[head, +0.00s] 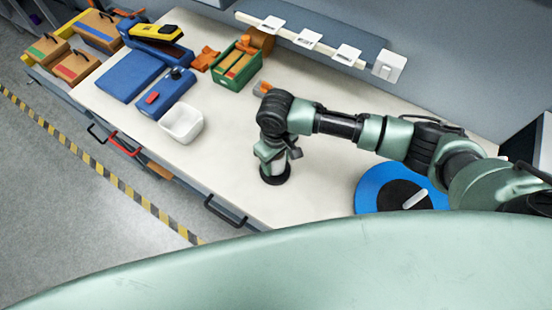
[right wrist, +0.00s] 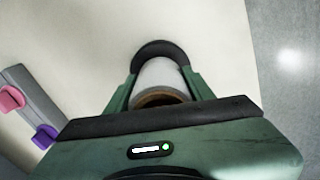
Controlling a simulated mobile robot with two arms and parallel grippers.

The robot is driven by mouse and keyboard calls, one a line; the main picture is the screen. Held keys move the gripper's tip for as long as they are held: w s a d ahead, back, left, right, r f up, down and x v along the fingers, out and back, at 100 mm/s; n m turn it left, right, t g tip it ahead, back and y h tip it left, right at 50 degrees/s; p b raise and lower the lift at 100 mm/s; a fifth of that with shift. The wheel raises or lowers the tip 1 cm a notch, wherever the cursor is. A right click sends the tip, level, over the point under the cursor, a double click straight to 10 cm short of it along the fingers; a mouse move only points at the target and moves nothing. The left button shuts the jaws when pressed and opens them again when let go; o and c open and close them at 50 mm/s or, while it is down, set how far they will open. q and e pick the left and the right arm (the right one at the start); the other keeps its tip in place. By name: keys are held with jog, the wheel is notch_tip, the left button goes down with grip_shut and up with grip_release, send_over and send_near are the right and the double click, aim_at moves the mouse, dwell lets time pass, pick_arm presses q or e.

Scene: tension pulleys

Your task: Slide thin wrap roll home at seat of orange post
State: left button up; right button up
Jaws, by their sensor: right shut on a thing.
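My right gripper (right wrist: 158,85) is shut on a pale wrap roll (right wrist: 160,76) with a brown core, seen end-on in the right wrist view. A round black base (right wrist: 160,49) shows just beyond the roll; I cannot tell whether the two touch. In the head view the right gripper (head: 272,165) points down above the black base (head: 276,178) near the table's front edge. A small orange part (head: 262,88) on a grey piece is partly hidden behind my arm; it may be the orange post. My left gripper is out of view.
A grey bar (right wrist: 38,105) with pink and purple pegs lies left in the right wrist view. A white bin (head: 182,124), blue cases (head: 131,75) and a green crate (head: 236,66) stand at left and back. A blue disc (head: 371,190) lies at right.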

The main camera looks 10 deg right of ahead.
jog(key=shift+f, duration=0.4)
dwell(0.3)
jog(key=o, duration=1.6)
jog(key=shift+f, duration=0.1)
jog(key=shift+c, duration=0.2)
notch_tip(320, 180, up, 8)
jog(key=shift+f+b, duration=0.1)
jog(key=shift+b, duration=0.85)
